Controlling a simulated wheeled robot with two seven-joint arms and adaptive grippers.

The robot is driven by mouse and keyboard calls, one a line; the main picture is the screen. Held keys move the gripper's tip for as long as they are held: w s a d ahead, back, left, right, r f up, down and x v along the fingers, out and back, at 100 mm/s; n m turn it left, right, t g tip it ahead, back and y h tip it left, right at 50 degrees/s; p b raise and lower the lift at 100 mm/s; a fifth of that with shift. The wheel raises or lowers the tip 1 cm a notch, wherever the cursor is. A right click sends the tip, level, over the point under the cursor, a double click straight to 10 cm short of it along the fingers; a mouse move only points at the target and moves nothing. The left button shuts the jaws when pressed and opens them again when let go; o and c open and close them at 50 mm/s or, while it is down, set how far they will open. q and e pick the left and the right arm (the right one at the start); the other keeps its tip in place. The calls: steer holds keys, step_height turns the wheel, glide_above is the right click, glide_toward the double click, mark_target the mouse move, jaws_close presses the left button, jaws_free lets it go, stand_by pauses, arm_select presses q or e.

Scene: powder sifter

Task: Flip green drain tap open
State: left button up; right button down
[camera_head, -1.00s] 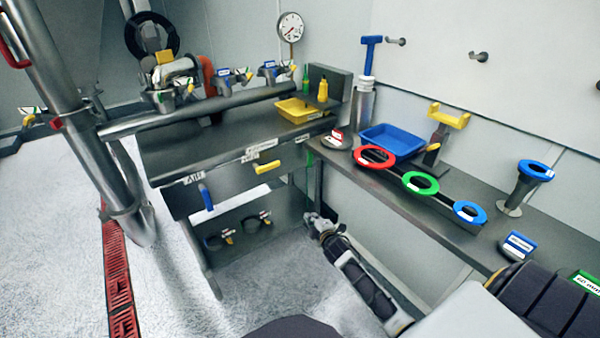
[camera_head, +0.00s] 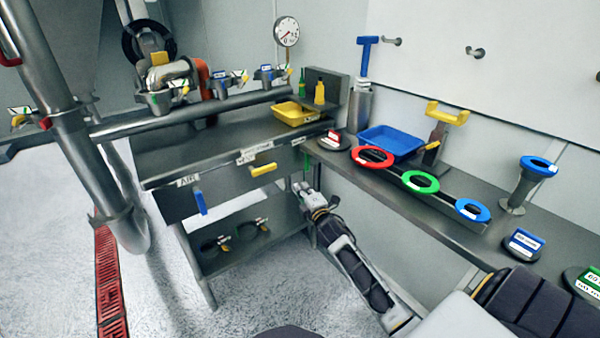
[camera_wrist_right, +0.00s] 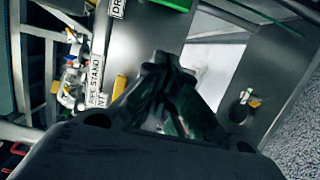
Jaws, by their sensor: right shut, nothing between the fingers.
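The green tap handle (camera_head: 306,162) shows as a small, thin upright strip below the right end of the bench front, near the corner with the side counter. In the right wrist view a green bar (camera_wrist_right: 172,4) is cut off by the top edge, beside a label (camera_wrist_right: 117,8) reading "DR". My right gripper (camera_head: 303,187) is just below the green handle in the head view, apart from it as far as I can tell. In the wrist view its fingertips (camera_wrist_right: 160,64) are together and empty, below the green bar. My left gripper is not in view.
A blue handle (camera_head: 201,202) hangs down and a yellow handle (camera_head: 263,170) lies roughly level along the bench front (camera_head: 225,183). A lower shelf (camera_head: 255,245) sits under the bench. The side counter (camera_head: 400,193) with coloured rings is close to my right forearm.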

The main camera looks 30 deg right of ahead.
steer(key=shift+w+f, duration=0.1)
steer(key=shift+w, duration=0.15)
steer(key=shift+w+d+b, duration=0.25)
steer(key=shift+w+b, duration=0.15)
steer(key=shift+w, duration=1.15)
steer(key=shift+w+d+b, duration=0.3)
steer(key=shift+w+b, duration=0.15)
steer(key=shift+w, duration=1.1)
steer(key=shift+w+d+b, duration=0.25)
steer(key=shift+w+b, duration=0.15)
steer(key=shift+w, duration=1.15)
steer(key=shift+w+d+b, duration=0.15)
steer(key=shift+d+b, duration=0.2)
steer(key=shift+d, duration=1.3)
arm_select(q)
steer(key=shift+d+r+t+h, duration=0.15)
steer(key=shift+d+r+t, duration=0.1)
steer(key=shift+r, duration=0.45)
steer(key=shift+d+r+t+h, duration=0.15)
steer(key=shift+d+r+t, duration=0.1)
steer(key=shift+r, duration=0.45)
arm_select(e)
steer(key=shift+d, duration=0.35)
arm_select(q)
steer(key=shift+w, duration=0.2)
arm_select(e)
steer(key=shift+d, duration=0.1)
